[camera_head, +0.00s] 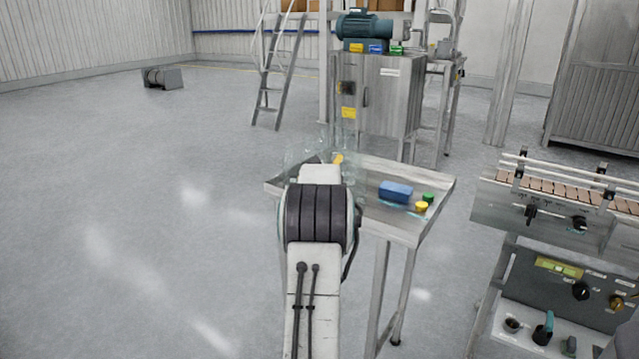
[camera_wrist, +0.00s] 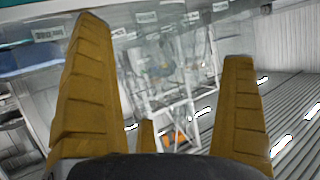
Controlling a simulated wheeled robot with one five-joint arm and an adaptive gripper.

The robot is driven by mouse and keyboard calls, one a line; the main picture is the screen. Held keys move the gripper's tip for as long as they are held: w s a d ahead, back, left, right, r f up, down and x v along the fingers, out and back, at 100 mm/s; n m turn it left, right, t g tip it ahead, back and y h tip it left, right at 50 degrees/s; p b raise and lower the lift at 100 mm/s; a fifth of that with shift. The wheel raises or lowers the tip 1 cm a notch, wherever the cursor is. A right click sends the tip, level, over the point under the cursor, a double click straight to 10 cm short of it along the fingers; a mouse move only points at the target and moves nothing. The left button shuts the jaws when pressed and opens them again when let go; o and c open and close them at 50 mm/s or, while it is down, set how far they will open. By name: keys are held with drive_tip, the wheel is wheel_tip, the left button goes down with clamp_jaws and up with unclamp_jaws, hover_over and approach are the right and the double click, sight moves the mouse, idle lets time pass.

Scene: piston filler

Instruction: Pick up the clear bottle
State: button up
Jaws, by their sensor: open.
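Faint see-through outlines of clear bottles (camera_head: 347,128) show at the back left of the small steel table (camera_head: 436,188) in the head view. My arm hides part of them, so I cannot tell how many stand there. My gripper (camera_head: 338,159) is at that same corner, mostly hidden behind my own arm, with a bit of yellow finger showing. Nothing is held.
A blue block (camera_head: 395,191), a green cap (camera_head: 428,197) and a yellow cap (camera_head: 421,207) lie on the table's right side. A conveyor (camera_head: 560,190) with a control panel (camera_head: 560,290) stands at right. A steel cabinet (camera_head: 380,95) and ladder (camera_head: 277,75) stand behind. The left floor is open.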

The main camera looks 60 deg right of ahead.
drive_tip(key=shift+p+x, duration=0.35)
drive_tip(key=shift+x, duration=2.35)
drive_tip(key=shift+s+d+r, duration=0.1)
drive_tip(key=shift+r, duration=0.05)
drive_tip(key=shift+c, duration=0.5)
drive_tip(key=c, duration=0.9)
